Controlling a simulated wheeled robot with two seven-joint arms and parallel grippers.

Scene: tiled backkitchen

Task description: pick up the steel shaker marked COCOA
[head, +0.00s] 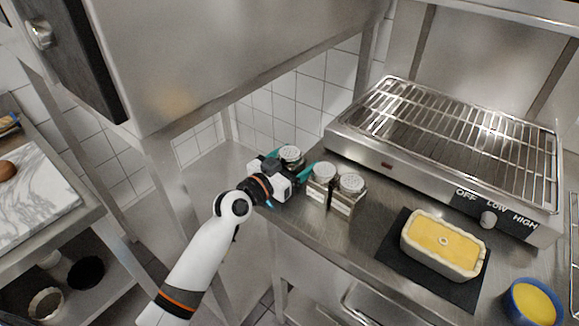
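Three steel shakers with perforated lids stand at the left end of the steel counter. The back-left shaker (291,154) is partly hidden by my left gripper (289,163), whose teal fingers sit on either side of it. I cannot tell whether the fingers press on it or only surround it. The middle shaker (320,184) stands just to the right of the gripper, and the right shaker (347,193) stands beside that. Those two have pale labels on the front, too small to read, so I cannot tell which is marked COCOA. My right gripper is not in view.
A steel grill (450,140) with a wire rack stands behind and right of the shakers. A pie in a pale dish (443,262) sits on a dark mat (398,258). A blue bowl (513,308) stands at front right. A steel cabinet (230,45) hangs close at upper left.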

